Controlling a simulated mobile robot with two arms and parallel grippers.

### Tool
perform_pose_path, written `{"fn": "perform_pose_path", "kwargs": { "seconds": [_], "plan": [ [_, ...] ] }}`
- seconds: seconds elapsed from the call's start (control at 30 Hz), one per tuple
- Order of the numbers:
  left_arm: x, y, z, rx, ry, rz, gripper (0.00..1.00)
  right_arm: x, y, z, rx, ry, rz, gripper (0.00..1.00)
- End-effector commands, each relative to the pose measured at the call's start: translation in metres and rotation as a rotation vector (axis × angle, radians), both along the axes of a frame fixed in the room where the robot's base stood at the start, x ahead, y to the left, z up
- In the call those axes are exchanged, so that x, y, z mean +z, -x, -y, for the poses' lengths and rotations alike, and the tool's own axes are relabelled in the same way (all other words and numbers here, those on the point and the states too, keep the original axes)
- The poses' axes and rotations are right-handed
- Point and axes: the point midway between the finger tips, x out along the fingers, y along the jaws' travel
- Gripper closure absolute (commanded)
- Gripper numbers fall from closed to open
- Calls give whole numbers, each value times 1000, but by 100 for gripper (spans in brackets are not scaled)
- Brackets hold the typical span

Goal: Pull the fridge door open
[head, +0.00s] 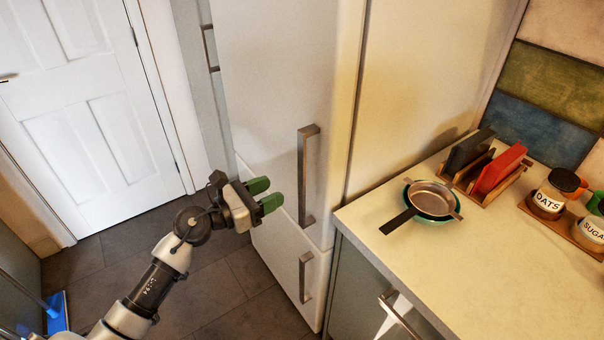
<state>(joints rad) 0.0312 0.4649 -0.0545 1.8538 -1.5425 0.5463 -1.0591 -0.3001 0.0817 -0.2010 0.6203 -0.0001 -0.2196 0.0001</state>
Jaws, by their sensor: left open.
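The fridge door (265,75) is a tall off-white panel in the middle of the head view and looks shut. Its vertical metal handle (308,176) is on the door's right side. A lower door with a smaller handle (305,277) sits below it. My left gripper (265,195) has green fingertips and comes in from the lower left. It is open and empty, left of the long handle near its lower half, with a gap between the fingertips and the handle. My right gripper is not in the picture.
The counter (365,225) right of the fridge holds a pan (432,198), a rack (485,178) with boards, and an oats jar (556,194). A white room door (75,110) is at left. A blue broom (57,312) stands lower left. The tiled floor (225,285) before the fridge is clear.

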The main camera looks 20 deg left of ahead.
Motion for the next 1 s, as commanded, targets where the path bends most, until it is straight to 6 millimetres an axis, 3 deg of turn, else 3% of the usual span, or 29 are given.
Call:
{"fn": "perform_pose_path", "kwargs": {
  "seconds": [0.4,0.87,1.0],
  "plan": [
    [2,-60,46,2,7,-2,51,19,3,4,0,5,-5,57],
    [0,-71,56,2,7,-3,51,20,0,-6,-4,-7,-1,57],
    [0,-71,56,2,7,-3,69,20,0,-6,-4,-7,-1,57]
  ]
}}
